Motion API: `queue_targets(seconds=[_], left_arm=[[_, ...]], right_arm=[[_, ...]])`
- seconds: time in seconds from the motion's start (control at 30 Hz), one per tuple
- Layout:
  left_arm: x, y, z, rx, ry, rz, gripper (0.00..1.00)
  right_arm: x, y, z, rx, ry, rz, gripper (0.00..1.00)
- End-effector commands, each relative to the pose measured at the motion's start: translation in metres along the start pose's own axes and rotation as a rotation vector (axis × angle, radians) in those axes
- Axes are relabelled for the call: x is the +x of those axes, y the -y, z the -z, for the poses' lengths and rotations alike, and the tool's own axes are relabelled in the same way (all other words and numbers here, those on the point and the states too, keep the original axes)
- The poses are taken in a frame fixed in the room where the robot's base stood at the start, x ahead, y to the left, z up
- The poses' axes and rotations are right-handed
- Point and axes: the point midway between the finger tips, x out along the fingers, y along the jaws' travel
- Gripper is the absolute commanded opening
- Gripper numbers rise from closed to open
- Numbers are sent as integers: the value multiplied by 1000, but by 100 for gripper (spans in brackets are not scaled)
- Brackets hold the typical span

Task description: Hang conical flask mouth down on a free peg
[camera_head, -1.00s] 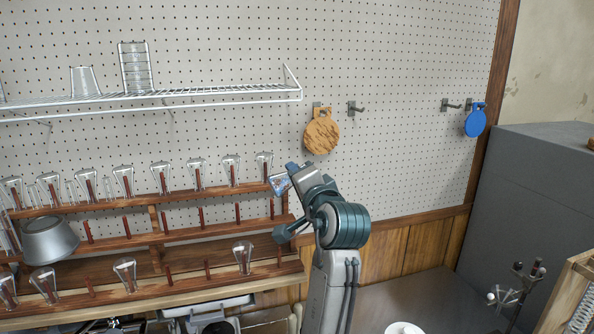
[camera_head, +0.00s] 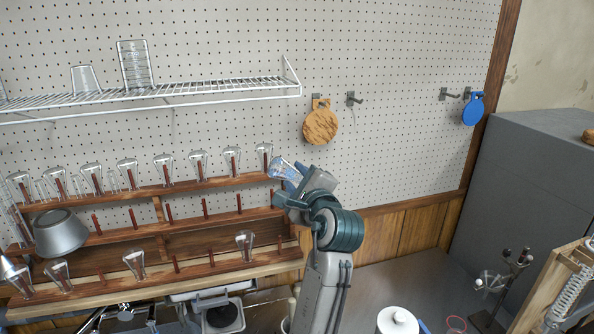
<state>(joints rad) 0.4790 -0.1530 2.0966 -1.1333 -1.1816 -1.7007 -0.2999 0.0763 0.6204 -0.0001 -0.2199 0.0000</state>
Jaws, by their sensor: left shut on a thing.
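My left gripper (camera_head: 289,184) is shut on a clear glass conical flask (camera_head: 281,168), held tilted beside the right end of the drying rack. The gripper's fingers are partly hidden by its own body. The wooden rack (camera_head: 150,238) has three tiers of slanting reddish pegs. Flasks hang mouth down along the top tier, such as one near its right end (camera_head: 232,160). The middle tier shows several bare pegs, such as this one (camera_head: 204,208). The bottom tier has a few flasks (camera_head: 135,264) and several bare pegs (camera_head: 211,257). My right gripper is not in view.
A wire shelf (camera_head: 150,98) with glass beakers is above. A cork disc (camera_head: 320,125) and a blue disc (camera_head: 472,109) hang on the pegboard. A stand with clamps (camera_head: 505,275) and a white lidded pot (camera_head: 397,321) are lower right.

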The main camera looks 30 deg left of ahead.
Motion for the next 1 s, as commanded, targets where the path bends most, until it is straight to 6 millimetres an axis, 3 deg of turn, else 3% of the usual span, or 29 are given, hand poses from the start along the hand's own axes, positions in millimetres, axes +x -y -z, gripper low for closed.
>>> queue_targets(seconds=[0.27,1.0], left_arm=[[0,-2,-2,312,-2,-2,12],[0,-3,-3,499,-1,-3,11]], right_arm=[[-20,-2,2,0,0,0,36],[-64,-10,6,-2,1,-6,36]])
